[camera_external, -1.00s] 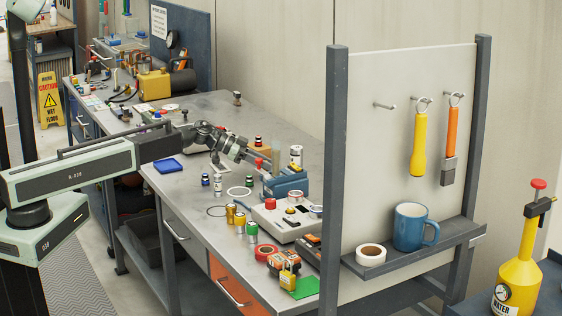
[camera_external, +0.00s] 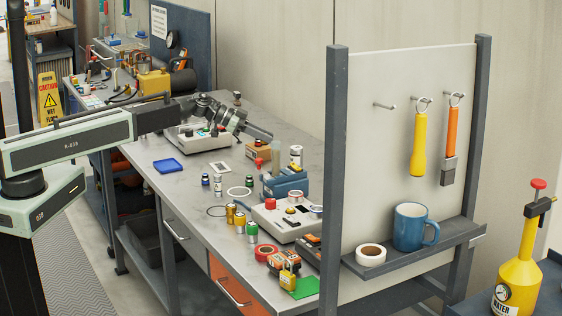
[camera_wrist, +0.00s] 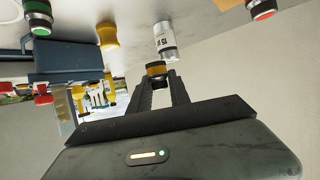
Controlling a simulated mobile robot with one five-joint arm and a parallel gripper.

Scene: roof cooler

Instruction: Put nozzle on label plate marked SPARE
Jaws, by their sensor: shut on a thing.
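My gripper (camera_external: 270,137) is raised above the bench, behind and above the blue vise. In the wrist view its fingers (camera_wrist: 157,82) are shut on a small brass-coloured and dark piece, the nozzle (camera_wrist: 156,69), at their tips. The nozzle cannot be made out in the external view. A small pale plate with a grey middle (camera_external: 220,167) lies flat on the bench, left of the gripper. No SPARE lettering is readable, so I cannot tell whether it is the marked plate.
The blue vise (camera_external: 285,182) and a white labelled can (camera_external: 296,156) stand near the gripper. A button box (camera_external: 289,219), several small cylinders (camera_external: 240,223) and a tape roll (camera_external: 265,254) crowd the front. A blue tray (camera_external: 168,166) lies left, with bare bench around it.

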